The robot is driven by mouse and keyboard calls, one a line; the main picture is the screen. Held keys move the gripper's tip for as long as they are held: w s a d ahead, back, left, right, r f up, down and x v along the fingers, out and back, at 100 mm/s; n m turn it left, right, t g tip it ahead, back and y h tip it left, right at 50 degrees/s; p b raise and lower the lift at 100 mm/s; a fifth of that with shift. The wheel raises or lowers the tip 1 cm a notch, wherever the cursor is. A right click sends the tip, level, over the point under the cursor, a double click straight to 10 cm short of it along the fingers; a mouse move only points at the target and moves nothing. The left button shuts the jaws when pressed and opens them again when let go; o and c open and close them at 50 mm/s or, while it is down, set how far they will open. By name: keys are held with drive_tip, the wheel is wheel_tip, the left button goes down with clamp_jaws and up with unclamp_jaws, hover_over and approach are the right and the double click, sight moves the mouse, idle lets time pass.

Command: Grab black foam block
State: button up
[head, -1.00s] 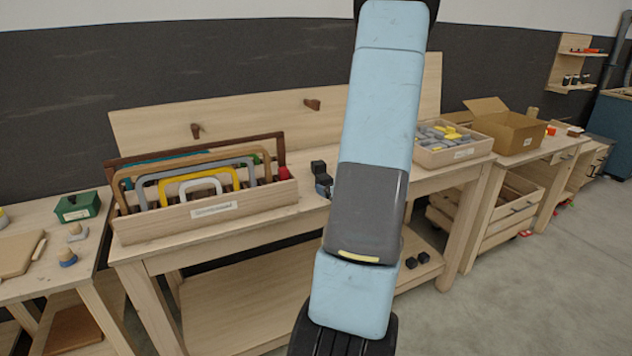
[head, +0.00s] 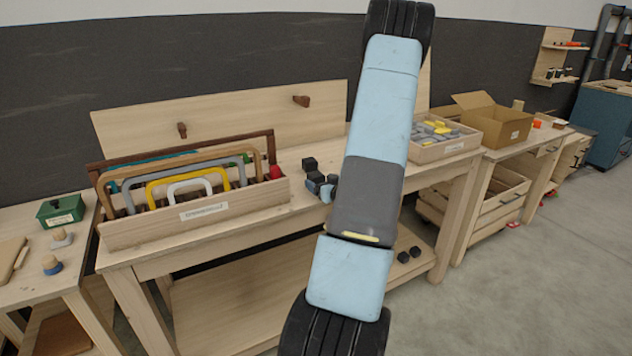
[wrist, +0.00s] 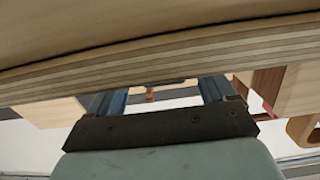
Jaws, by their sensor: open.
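A black foam block (head: 310,164) sits on the workbench top, just left of my arm in the head view. Two small black blocks (head: 404,256) lie on the bench's lower shelf, right of my arm. My gripper (wrist: 160,92) shows in the wrist view with its two blue-grey fingers apart and nothing visible between them. No black block is seen in the wrist view.
A wooden rack of coloured frames (head: 150,228) stands on the bench's left. A tray of grey and yellow pieces (head: 462,146) and a cardboard box (head: 508,130) stand right. A layered plywood edge (wrist: 160,58) crosses the wrist view close to the fingers. Open floor lies at front right.

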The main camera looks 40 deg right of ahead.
sight(313, 177)
drive_tip(key=shift+x, duration=2.85)
drive_tip(key=shift+a, duration=0.15)
drive_tip(key=c, duration=1)
